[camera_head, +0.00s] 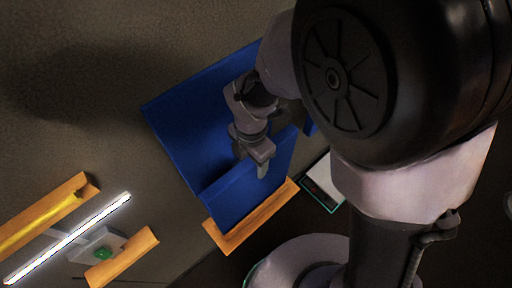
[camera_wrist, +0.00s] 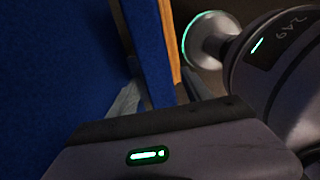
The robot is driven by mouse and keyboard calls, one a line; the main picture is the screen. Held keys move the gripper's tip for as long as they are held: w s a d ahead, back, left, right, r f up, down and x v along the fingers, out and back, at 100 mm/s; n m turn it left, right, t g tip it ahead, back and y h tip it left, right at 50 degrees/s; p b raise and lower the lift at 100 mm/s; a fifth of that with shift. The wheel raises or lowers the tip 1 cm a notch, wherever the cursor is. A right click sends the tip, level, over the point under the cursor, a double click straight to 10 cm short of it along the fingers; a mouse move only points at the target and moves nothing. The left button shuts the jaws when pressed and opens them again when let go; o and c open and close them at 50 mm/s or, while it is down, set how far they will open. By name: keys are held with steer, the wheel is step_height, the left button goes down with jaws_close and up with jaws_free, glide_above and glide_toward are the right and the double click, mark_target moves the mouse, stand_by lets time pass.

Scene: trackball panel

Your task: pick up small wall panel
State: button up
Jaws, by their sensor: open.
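A small blue wall panel (camera_head: 238,197) stands along an orange strip (camera_head: 252,217) in the head view, in front of a larger blue surface (camera_head: 185,115). My gripper (camera_head: 253,166) is at the upper edge of this panel. In the wrist view my gripper (camera_wrist: 157,92) is open, with one finger on each side of the blue panel (camera_wrist: 148,50). An orange strip (camera_wrist: 170,45) runs along its right side. Contact between the fingers and the panel cannot be told. The ends of the panel are partly hidden.
At the lower left lie orange strips (camera_head: 125,257), a bright white light bar (camera_head: 68,238) and a grey block with a green ball (camera_head: 102,253). A small flat device (camera_head: 323,186) lies right of the panel. The floor at upper left is clear.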

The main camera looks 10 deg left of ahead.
steer(key=shift+r, duration=0.15)
steer(key=shift+f, duration=0.3)
steer(key=shift+c, duration=0.5)
jaws_close()
stand_by(1.1)
